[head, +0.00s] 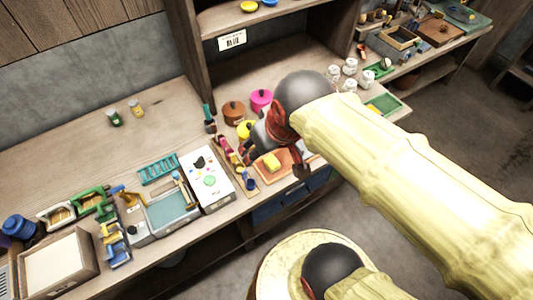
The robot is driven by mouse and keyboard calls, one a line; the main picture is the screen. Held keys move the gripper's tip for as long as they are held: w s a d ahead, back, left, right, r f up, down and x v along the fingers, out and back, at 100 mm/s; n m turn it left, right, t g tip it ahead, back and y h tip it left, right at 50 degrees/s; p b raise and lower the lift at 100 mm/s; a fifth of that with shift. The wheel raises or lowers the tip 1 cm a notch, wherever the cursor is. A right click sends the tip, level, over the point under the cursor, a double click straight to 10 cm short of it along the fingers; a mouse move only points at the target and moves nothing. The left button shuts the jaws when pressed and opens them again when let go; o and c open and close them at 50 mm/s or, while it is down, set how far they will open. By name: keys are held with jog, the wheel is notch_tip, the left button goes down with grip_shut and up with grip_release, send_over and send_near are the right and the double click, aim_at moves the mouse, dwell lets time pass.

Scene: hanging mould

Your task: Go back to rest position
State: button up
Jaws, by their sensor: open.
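My gripper (276,150) is at the end of my pale yellow arm, which reaches in from the right. It hangs over the wooden counter (165,105), near an orange board (285,170) with a yellow block (272,162) on it. It is open, and I see nothing held in it. My dark wrist joint hides part of the gripper and the counter behind it. I cannot tell the exact gap between the fingers and the board.
A brown pot (233,112), a pink pot (261,99) and a yellow pot (245,130) stand close by. A white panel (207,180) and a toy sink (172,214) lie to the left. Several white jars (350,66) stand right. The counter's back left is mostly clear.

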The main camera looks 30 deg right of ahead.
jog(key=s, duration=0.1)
jog(key=s+a, duration=0.1)
jog(key=shift+s+r+t, duration=0.3)
jog(key=shift+s+r, duration=0.05)
notch_tip(320, 180, down, 4)
jog(key=b, duration=0.3)
jog(key=shift+r+b, duration=0.15)
jog(key=shift+b, duration=0.25)
jog(key=shift+c, duration=1)
